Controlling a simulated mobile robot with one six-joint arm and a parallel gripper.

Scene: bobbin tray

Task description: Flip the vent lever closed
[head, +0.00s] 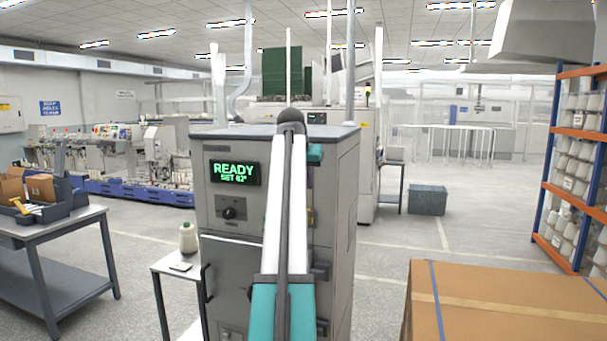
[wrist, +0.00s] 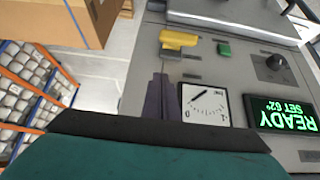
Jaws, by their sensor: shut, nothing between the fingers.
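A grey cabinet (head: 230,270) stands in front of me. In the wrist view, a yellow lever handle (wrist: 179,39) sits on its panel with a small grey piece beside it; it lies roughly crosswise in that picture. I take it for the vent lever. In the head view only a sliver of yellow (head: 311,217) shows beside my arm. My gripper (wrist: 160,78) is shut and empty, its dark fingers pointing toward the lever, with a visible gap in the picture. Whether they touch the panel is unclear. In the head view my arm hides the fingers.
Near my fingers are a white dial gauge (wrist: 205,103) and a green button (wrist: 224,48). A READY display (head: 233,173) and black knob (head: 232,207) are on the panel. A cardboard box (head: 510,305) stands front right; a small table (head: 175,262) stands left of the cabinet.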

